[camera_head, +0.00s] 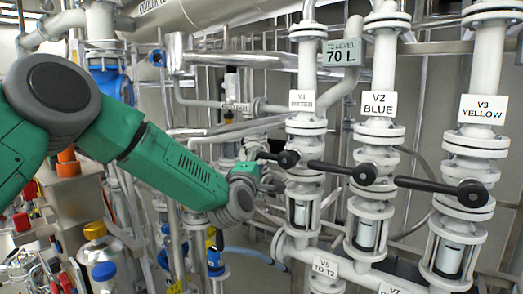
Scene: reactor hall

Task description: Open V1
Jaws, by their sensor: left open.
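Valve V1 (306,127) is the leftmost of three white vertical valve columns, under a sign (302,100) reading V1 WATER. Its black lever (270,156) points left from a round hub (288,159), roughly level. My left gripper (262,165) is at the left end of this lever, its arm coming in from the left. The gripper is open; its fingers are small and partly hidden, so I cannot tell whether they touch or surround the lever. My right gripper is not in view.
V2 (378,130) and V3 (476,145) stand to the right, their black levers also pointing left. The V2 lever (335,168) ends close to V1's hub. A sign (340,53) reads T2 LEVEL 70 L. Pipes crowd the space behind and below.

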